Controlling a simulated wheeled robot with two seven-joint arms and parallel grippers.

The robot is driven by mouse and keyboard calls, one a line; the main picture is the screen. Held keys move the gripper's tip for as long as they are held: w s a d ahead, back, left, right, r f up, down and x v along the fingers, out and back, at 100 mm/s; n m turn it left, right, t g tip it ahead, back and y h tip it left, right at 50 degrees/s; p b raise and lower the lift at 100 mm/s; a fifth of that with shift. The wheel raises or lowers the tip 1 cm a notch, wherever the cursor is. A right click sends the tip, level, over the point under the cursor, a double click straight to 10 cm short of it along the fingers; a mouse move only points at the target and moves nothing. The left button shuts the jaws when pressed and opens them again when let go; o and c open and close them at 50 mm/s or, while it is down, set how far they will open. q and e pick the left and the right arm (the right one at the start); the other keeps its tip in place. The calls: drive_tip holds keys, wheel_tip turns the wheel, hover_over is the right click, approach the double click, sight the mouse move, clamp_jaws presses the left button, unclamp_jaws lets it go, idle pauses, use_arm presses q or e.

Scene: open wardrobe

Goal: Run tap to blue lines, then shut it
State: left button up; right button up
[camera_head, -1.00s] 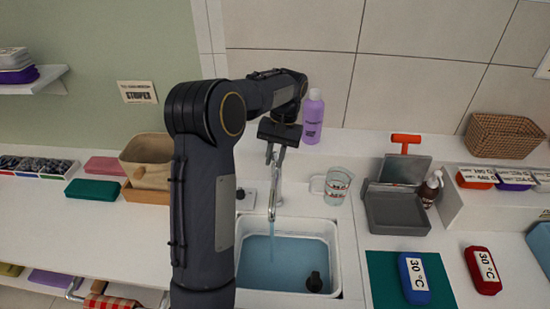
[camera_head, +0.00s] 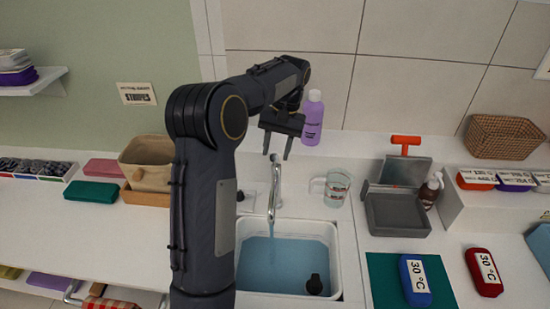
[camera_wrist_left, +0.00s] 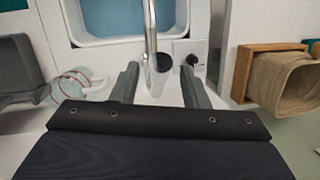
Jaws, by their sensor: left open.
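The silver tap (camera_head: 275,196) stands behind the sink basin (camera_head: 340,262), and a thin stream of water (camera_head: 271,245) runs from its spout. The white-rimmed basin holds blue water (camera_head: 290,258); I cannot make out any blue lines on its walls. My left gripper (camera_head: 277,156) is open and empty, above and behind the tap. In the left wrist view the tap (camera_wrist_left: 150,35) shows between and beyond the open fingers (camera_wrist_left: 158,72). A dark round part (camera_wrist_left: 163,62) shows by the tap's base. My right gripper is not in view.
A glass jug (camera_head: 336,188) stands right of the tap, with a purple bottle (camera_head: 313,118) behind. A grey open box (camera_head: 397,212) is farther right. A tan bin (camera_head: 148,165) is on the left. A dark round object (camera_head: 314,284) sits in the basin's front right.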

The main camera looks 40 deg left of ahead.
use_arm(q)
drive_tip(key=shift+v, duration=2.25)
drive_tip(key=shift+a+r, duration=0.1)
drive_tip(key=shift+r, duration=0.05)
drive_tip(key=c, duration=0.4)
drive_tip(key=shift+s+a+r+t+b, duration=0.15)
drive_tip(key=shift+r+t+b, duration=0.25)
drive_tip(key=shift+t, duration=0.3)
drive_tip(key=shift+c, duration=1.3)
drive_tip(key=r+t, duration=0.1)
drive_tip(key=s+r+n+t+y+b, duration=0.1)
drive_tip(key=r+t, duration=0.1)
drive_tip(key=shift+s+r+t+b, duration=0.15)
drive_tip(key=shift+s+t+b, duration=0.05)
drive_tip(key=shift+t+b, duration=0.1)
clamp_jaws()
drive_tip(key=shift+n, duration=0.3)
drive_tip(key=b+x, duration=0.3)
drive_tip(key=s+b+x, duration=0.1)
drive_tip(key=b+x, duration=0.1)
drive_tip(key=shift+w+d, duration=0.1)
drive_tip(key=shift+d, duration=0.25)
drive_tip(key=shift+f+b, duration=0.4)
drive_tip(key=shift+f, duration=0.3)
